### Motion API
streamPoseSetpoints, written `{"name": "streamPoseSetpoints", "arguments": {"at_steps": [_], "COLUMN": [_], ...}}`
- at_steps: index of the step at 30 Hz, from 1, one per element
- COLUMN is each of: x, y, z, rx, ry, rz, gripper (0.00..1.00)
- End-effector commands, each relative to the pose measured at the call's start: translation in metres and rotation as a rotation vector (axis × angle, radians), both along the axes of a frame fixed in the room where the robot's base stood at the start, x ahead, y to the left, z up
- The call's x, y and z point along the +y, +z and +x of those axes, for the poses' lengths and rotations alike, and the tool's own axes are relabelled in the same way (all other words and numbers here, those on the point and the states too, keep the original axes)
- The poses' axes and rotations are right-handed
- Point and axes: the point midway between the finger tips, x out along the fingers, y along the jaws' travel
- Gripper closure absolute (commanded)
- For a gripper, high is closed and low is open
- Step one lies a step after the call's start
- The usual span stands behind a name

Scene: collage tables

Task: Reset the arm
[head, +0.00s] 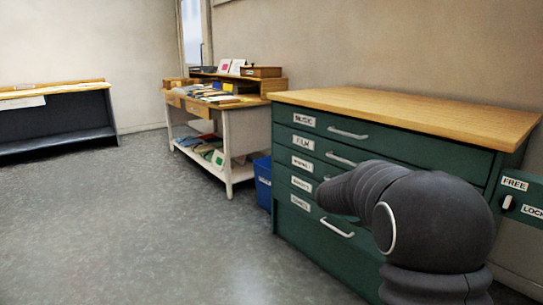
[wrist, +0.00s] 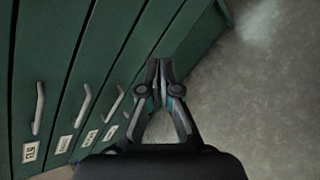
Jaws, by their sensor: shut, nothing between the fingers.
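My gripper (wrist: 159,66) shows in the wrist view with its fingertips together and nothing between them. It hangs beside the front of the green drawer cabinet (wrist: 55,35), over the grey floor. Whether it touches the cabinet I cannot tell. In the head view my dark arm covers part of the cabinet (head: 440,140) at the right, and the gripper itself is out of sight there. The cabinet has several labelled drawers with metal handles, and those in sight look shut. The two top labels read MUSIC and FILM.
A blue bin (head: 263,183) stands between the cabinet and a white worktable (head: 237,176) loaded with papers. A dark shelf unit (head: 60,120) stands at the far left. A green panel (head: 520,198) marked FREE and LOCK is at the right. The grey floor (head: 150,220) at the left is clear.

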Motion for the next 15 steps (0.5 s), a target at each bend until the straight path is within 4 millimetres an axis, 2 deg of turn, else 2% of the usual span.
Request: {"name": "streamPoseSetpoints", "arguments": {"at_steps": [1,6,15], "x": [0.006,0.034,0.09], "y": [-0.002,-0.014,-0.017], "z": [-0.026,-0.107,-0.224], "rx": [-0.037,-0.152,-0.299], "ry": [-0.071,-0.323,-0.684], "rz": [0.093,0.39,0.787], "gripper": [1.0,1.0,1.0]}}
